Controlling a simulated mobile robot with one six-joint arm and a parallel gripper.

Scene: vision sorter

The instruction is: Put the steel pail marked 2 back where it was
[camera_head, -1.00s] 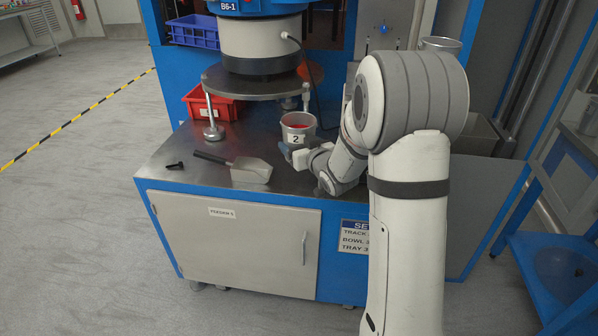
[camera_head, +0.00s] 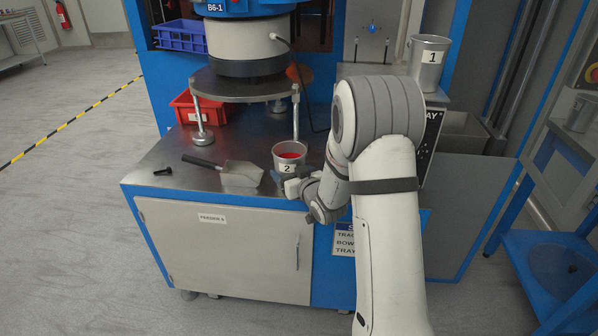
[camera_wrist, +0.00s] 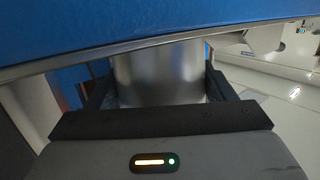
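The steel pail marked 2 (camera_head: 289,169) is upright near the front right of the steel worktop, with red contents inside. My gripper (camera_head: 287,183) is at its front, low on its side. In the wrist view the bare metal wall of the pail (camera_wrist: 160,75) fills the space between my two dark fingers (camera_wrist: 158,98), which look closed against it. I cannot tell whether the pail's base touches the worktop or hangs just above it.
A round feeder plate on legs (camera_head: 245,87) stands behind, with a red bin (camera_head: 186,111). A pail marked 1 (camera_head: 429,69) stands at right.

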